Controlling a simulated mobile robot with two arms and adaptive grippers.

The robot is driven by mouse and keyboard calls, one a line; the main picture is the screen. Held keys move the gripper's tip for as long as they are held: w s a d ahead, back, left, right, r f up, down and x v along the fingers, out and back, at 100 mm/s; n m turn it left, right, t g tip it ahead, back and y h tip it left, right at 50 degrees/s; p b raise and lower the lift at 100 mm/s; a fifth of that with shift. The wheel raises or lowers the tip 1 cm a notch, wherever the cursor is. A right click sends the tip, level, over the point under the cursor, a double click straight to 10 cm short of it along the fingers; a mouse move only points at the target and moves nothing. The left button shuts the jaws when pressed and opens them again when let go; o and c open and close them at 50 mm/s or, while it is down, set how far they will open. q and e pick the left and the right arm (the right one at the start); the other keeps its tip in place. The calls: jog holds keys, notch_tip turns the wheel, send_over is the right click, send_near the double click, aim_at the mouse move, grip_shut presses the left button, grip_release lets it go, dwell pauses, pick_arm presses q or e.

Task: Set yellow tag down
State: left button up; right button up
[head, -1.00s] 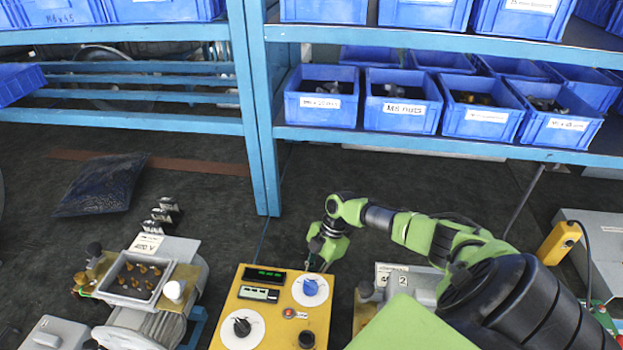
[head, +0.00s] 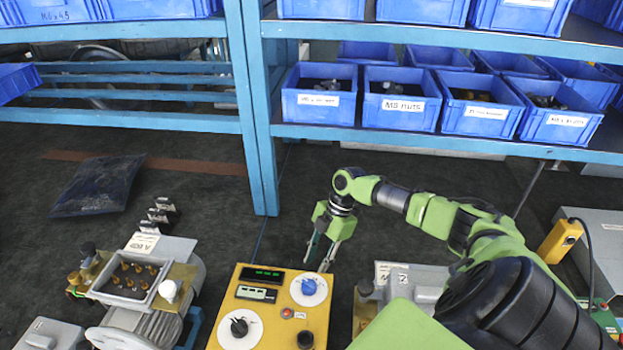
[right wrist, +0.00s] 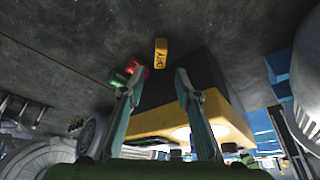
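A small yellow tag (right wrist: 160,52) with dark lettering shows in the right wrist view, just past my fingertips and against dark grey. It looks apart from both fingers; I cannot tell whether it rests on a surface. I cannot make it out in the head view. My left gripper is not in view.
The panel carries a blue knob (head: 309,286), a black knob (head: 239,327) and displays. A motor with an open terminal box (head: 128,300) stands to the left. A grey unit (head: 420,283) is to the right. Blue bins (head: 402,118) fill the shelf behind.

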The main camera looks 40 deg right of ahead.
jog(key=b+v, duration=0.1)
jog(key=v, duration=0.5)
dwell(0.4)
